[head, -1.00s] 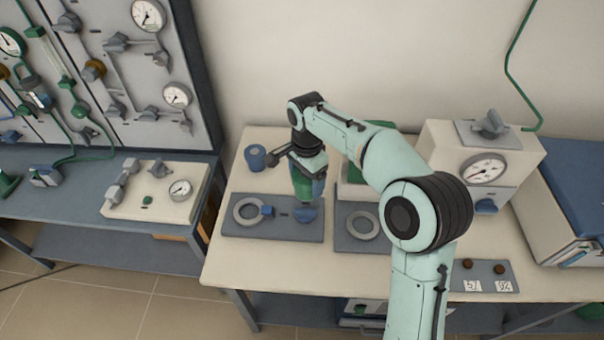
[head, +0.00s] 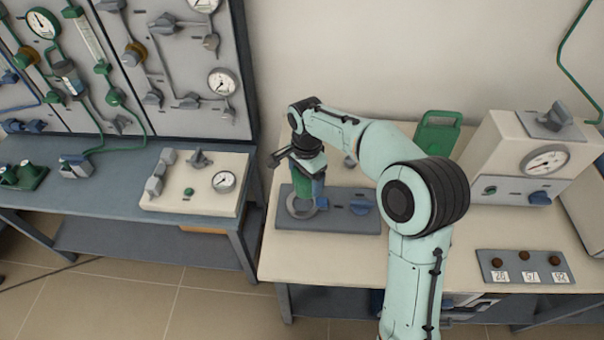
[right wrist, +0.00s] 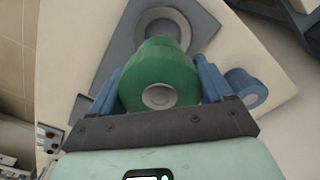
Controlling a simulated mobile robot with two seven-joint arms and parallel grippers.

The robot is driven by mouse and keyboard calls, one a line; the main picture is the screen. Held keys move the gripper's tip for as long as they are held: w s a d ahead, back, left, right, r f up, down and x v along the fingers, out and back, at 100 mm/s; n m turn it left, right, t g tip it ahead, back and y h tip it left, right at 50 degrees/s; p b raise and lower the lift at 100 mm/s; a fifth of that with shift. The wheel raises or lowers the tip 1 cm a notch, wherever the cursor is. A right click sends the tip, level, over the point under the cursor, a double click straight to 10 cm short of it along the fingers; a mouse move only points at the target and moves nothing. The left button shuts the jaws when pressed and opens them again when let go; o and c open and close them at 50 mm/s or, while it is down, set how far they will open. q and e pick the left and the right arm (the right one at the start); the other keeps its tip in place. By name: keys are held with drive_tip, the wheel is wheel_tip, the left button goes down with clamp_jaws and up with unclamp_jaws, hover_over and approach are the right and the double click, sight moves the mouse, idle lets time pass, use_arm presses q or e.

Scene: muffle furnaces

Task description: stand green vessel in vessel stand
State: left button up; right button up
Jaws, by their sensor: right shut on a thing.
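The green vessel (head: 305,188) is held upright in my right gripper (head: 306,172), which is shut on it. In the right wrist view the vessel (right wrist: 158,72) sits between the blue fingers, its round end facing the camera. Its lower end is at a pale grey ring (head: 301,209) on a dark grey plate (head: 340,220), which looks like the vessel stand. The ring (right wrist: 163,24) also shows past the vessel in the wrist view. I cannot tell whether the vessel touches the ring or is just above it. My left gripper is not in view.
A blue cylinder (right wrist: 245,88) is beside the gripper in the wrist view. A green-handled item (head: 438,132) and a gauge box (head: 530,158) stand at the right.

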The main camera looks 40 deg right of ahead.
sight(303, 192)
drive_tip(key=shift+w+a+f, duration=0.2)
drive_tip(key=shift+w+a, duration=0.1)
drive_tip(key=shift+s+f+b, duration=0.1)
drive_tip(key=shift+f+b, duration=0.4)
drive_tip(key=shift+f, duration=0.1)
wheel_tip(303, 192, down, 3)
drive_tip(key=shift+r+b, duration=0.1)
drive_tip(key=shift+b, duration=1.05)
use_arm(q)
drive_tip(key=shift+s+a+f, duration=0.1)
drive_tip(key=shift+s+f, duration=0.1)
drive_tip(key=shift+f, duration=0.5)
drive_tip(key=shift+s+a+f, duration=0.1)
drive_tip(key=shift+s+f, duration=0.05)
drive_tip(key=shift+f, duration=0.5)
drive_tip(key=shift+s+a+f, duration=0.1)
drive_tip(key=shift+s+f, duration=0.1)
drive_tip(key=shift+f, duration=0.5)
use_arm(e)
drive_tip(key=shift+f, duration=0.6)
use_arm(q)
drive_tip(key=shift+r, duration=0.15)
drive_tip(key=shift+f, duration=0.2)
use_arm(e)
drive_tip(key=shift+f, duration=0.65)
drive_tip(key=o, duration=1.4)
drive_tip(key=shift+c, duration=0.2)
